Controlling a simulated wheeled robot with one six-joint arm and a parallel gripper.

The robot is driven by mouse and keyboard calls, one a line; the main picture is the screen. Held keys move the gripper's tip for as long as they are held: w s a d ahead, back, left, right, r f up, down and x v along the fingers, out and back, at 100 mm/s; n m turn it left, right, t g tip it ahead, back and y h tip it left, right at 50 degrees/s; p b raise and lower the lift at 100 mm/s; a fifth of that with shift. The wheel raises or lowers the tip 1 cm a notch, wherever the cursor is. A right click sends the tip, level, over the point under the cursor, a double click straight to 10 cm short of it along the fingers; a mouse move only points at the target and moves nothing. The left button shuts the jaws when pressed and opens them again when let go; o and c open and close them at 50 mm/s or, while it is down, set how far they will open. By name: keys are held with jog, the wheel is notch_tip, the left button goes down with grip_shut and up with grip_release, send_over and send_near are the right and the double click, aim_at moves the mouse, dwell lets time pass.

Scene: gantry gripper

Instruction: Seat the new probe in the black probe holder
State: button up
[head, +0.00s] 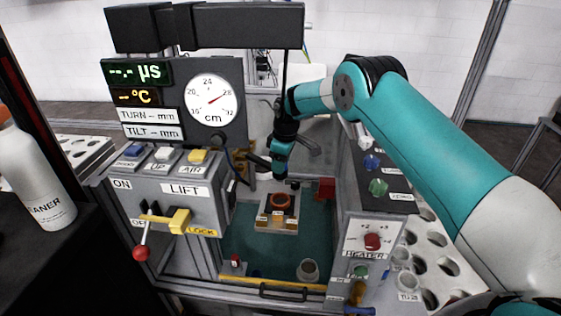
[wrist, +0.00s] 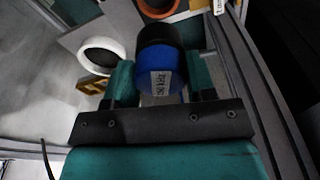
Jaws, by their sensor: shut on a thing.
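A blue cylinder with a black end and a white label, which looks like the probe (wrist: 178,62), sits between the two teal fingers of my gripper (wrist: 160,78) in the wrist view. My gripper is shut on it. The label's writing is too blurred to read surely. In the head view my gripper (head: 281,165) hangs over the work bay, above and behind an orange-brown ring (head: 281,203) on a grey block. The probe cannot be told from the dark parts there. I cannot surely pick out the black probe holder in either view.
The control panel (head: 165,195) with a red-knobbed lever stands left of the bay, the heater panel (head: 372,240) right. A pale cup (head: 308,270) stands on the green bay floor (head: 250,250). A white ring (wrist: 84,58) shows beside the probe. A white bottle (head: 35,180) stands far left.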

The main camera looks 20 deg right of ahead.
jog(key=shift+f, duration=0.25)
jog(key=o, duration=1)
jog(key=shift+o, duration=0.2)
jog(key=shift+r, duration=0.1)
notch_tip(320, 180, up, 17)
jog(key=s+d+b, duration=0.1)
jog(key=b, duration=0.3)
jog(key=shift+d, duration=0.4)
jog(key=shift+r, duration=0.1)
